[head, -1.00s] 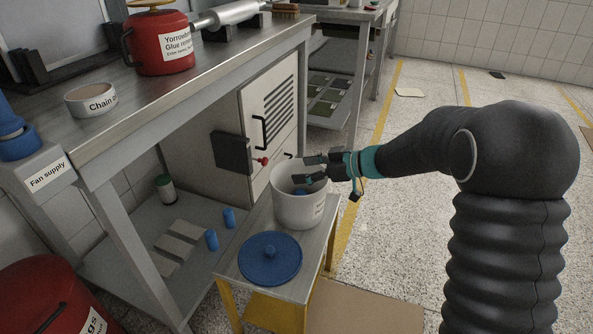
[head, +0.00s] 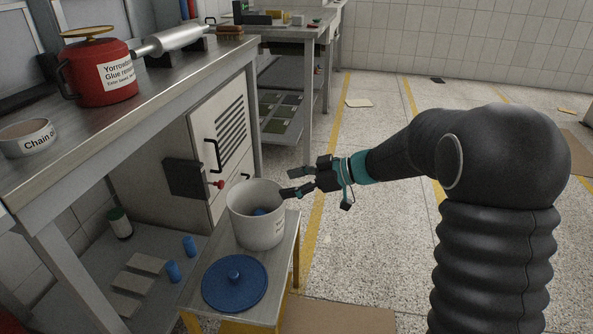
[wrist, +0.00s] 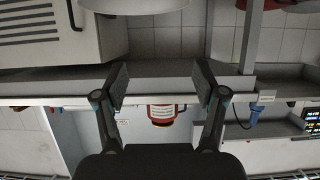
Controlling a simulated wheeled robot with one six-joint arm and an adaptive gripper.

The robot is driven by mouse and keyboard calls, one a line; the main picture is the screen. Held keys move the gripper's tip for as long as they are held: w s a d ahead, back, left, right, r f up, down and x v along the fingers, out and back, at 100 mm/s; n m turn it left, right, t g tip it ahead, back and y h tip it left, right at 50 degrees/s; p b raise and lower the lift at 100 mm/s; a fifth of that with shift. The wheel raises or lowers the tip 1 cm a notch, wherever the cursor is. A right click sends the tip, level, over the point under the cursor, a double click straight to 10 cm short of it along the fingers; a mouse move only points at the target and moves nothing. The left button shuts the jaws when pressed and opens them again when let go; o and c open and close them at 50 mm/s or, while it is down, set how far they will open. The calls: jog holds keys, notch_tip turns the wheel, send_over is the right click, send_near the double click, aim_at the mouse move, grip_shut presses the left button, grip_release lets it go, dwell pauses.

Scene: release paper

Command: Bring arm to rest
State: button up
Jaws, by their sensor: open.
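My arm reaches in from the right in the head view. My gripper (head: 291,183) is open and empty, close to the right rim of a white bucket (head: 257,228) and a little above it. Something blue (head: 259,211) lies inside the bucket. The bucket stands on a small metal-topped stand with yellow legs. In the wrist view my gripper (wrist: 161,82) shows its two fingers spread wide with nothing between them.
A blue lid (head: 235,283) lies on the stand in front of the bucket. A steel workbench (head: 150,110) with a red glue pot (head: 100,74) and a cabinet (head: 215,150) is on the left.

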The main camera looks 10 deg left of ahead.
jog(key=w+d+f+m+t+h, duration=0.3)
jog(key=w+d+f+t+h, duration=0.15)
jog(key=w+d+t, duration=0.4)
jog(key=s+d+r+m+h, duration=0.25)
jog(key=d+m+h, duration=0.45)
jog(key=d, duration=0.5)
jog(key=s+d+m+g+h, duration=0.2)
jog(key=s+d, duration=0.2)
jog(key=s, duration=0.5)
jog(key=s+d+m+g+h, duration=0.2)
jog(key=s+d, duration=0.2)
jog(key=s, duration=0.4)
jog(key=s+a+r+m+y, duration=0.1)
jog(key=s+r, duration=0.1)
jog(key=s, duration=0.7)
jog(key=s+a+r+m+y, duration=0.1)
jog(key=s+a+r+m, duration=0.1)
jog(key=s, duration=0.7)
jog(key=shift+s+r, duration=0.15)
jog(key=shift+r, duration=0.7)
